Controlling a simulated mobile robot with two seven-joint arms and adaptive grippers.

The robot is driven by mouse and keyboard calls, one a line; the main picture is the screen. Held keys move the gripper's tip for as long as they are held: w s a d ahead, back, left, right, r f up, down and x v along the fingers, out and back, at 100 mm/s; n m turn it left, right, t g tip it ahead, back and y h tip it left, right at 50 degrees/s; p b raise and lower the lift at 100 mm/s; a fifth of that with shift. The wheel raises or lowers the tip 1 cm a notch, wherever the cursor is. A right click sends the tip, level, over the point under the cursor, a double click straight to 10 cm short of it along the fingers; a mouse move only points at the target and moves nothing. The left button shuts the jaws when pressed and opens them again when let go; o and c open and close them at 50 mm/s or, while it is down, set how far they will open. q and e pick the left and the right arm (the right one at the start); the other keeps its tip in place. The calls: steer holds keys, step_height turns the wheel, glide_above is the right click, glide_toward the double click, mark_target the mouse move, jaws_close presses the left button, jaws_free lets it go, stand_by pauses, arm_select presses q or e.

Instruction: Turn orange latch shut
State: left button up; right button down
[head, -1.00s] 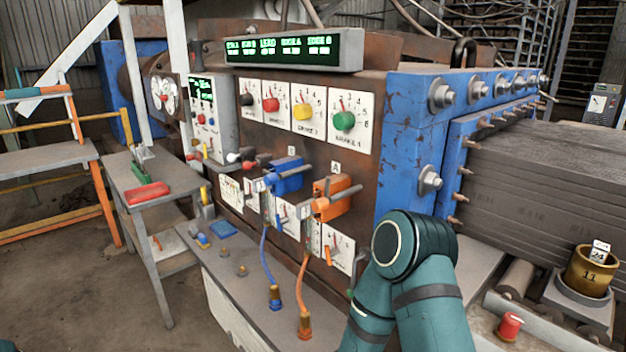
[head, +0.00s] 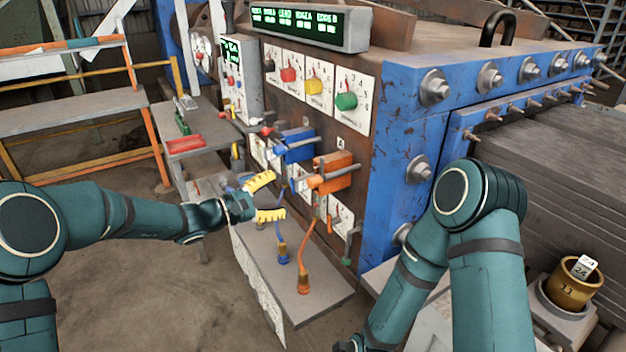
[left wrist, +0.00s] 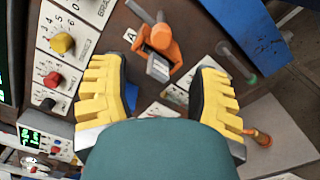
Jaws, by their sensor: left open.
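The orange latch (head: 334,172) is an orange block with a grey bar, mounted on the brown panel below a small A label. It also shows in the left wrist view (left wrist: 162,45), beyond and between my fingers. My left gripper (head: 263,198) has yellow fingers and is open and empty, left of the orange latch and in front of the panel. In the left wrist view the left gripper (left wrist: 160,95) spreads its two fingers wide, with the latch's grey end between them but farther off. My right arm shows at the right in the head view; its gripper is out of view.
A blue latch (head: 297,146) sits just left of the orange one. Several knobs line the panel above. A brass pot (head: 568,285) stands at the right.

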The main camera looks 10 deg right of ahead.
mark_target(308, 184)
arm_select(q)
steer(key=p+x, duration=0.1)
steer(key=x, duration=0.8)
steer(key=shift+d+f, duration=0.1)
steer(key=shift+d, duration=0.25)
jaws_close()
